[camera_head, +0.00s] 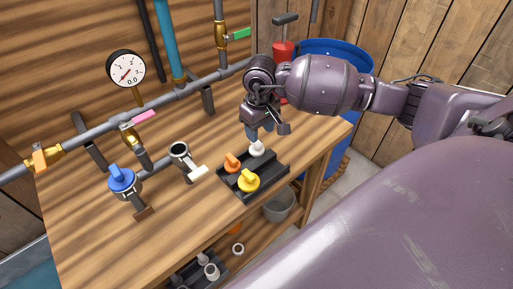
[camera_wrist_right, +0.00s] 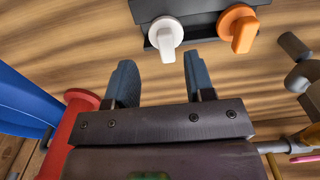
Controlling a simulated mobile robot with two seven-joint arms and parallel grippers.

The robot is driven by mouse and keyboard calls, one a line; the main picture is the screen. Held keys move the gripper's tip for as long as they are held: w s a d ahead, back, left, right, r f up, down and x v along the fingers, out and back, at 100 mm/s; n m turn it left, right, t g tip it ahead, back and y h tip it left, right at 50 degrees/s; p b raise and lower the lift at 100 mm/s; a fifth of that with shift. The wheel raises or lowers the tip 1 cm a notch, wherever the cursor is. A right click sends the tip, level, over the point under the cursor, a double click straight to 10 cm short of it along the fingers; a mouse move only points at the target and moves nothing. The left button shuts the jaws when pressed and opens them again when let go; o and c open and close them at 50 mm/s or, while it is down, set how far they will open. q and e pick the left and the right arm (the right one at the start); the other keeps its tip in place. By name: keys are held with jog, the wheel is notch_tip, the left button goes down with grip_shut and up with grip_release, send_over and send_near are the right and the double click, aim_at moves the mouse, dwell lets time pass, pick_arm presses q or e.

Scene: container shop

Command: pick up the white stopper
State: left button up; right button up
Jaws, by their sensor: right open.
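The white stopper (camera_head: 257,147) stands in a dark tray (camera_head: 226,184) on the wooden bench, beside an orange stopper (camera_head: 232,162) and a yellow stopper (camera_head: 249,180). My right gripper (camera_head: 259,134) is just above and behind the white stopper. In the right wrist view the gripper's two blue-grey fingers (camera_wrist_right: 158,75) are apart with nothing between them. The white stopper (camera_wrist_right: 165,36) shows there just beyond the fingertips, with the orange stopper (camera_wrist_right: 238,28) to its right. My left gripper is not in view.
Grey pipes with a gauge (camera_head: 126,68), a blue-capped fitting (camera_head: 122,180) and an open pipe end (camera_head: 180,150) stand left of the tray. A blue barrel (camera_head: 335,52) and a red object (camera_head: 284,50) are behind my right arm. A grey bucket (camera_head: 280,207) sits below the bench.

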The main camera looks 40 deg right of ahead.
aim_at(257, 149)
jog(key=shift+w+a+f, duration=0.15)
jog(key=shift+a+f, duration=0.05)
jog(key=shift+f, duration=1.2)
jog(key=shift+w+a+f, duration=0.1)
jog(key=shift+a+f, duration=0.1)
jog(key=shift+f, duration=1.15)
grip_shut()
